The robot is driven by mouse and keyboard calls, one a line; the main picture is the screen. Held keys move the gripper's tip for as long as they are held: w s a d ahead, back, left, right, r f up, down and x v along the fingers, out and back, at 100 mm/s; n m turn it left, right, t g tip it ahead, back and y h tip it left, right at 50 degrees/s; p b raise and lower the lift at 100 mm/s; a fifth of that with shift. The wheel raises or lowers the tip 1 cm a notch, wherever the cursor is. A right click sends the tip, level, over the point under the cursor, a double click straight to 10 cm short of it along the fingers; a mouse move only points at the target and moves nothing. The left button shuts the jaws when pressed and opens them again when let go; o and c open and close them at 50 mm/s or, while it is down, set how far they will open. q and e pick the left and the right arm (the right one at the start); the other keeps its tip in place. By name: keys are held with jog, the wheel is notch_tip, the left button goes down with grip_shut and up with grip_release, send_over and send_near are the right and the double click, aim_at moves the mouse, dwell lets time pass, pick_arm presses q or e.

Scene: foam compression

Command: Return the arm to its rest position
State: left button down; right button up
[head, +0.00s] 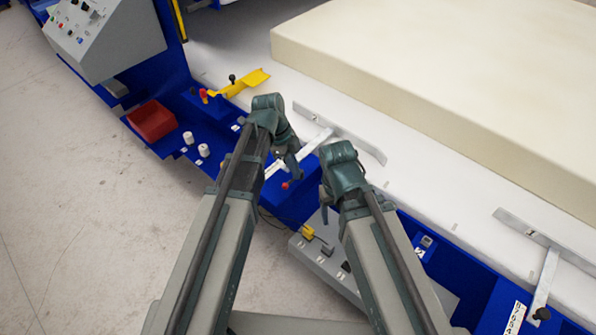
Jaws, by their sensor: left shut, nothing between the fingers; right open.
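My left arm reaches up the middle of the view, and its wrist bends over near the blue machine edge. My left gripper (294,172) points down, shut and empty, close to a red-knobbed lever (286,185); I cannot tell whether they touch. My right arm stands just to the right. My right gripper (325,207) hangs below its wrist, open and empty, partly hidden by the wrist and seen at a poor angle.
A large cream foam block (440,65) lies on the white bed (450,175). A red bin (152,121), yellow bracket (245,83) and white cylinders (188,138) sit left along the blue frame. A grey control box (325,262) is below. Grey floor (80,220) at left is clear.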

pick_arm(q)
jog(key=shift+p+v, duration=0.5)
jog(key=shift+v, duration=0.55)
jog(key=shift+w, duration=0.1)
jog(key=s+d+n+y, duration=0.1)
jog(key=s+n+y, duration=0.3)
jog(key=s+n, duration=0.9)
jog(key=shift+s+f+n+t+y, duration=0.3)
jog(key=shift+f+n+t, duration=0.15)
jog(key=shift+n, duration=1.85)
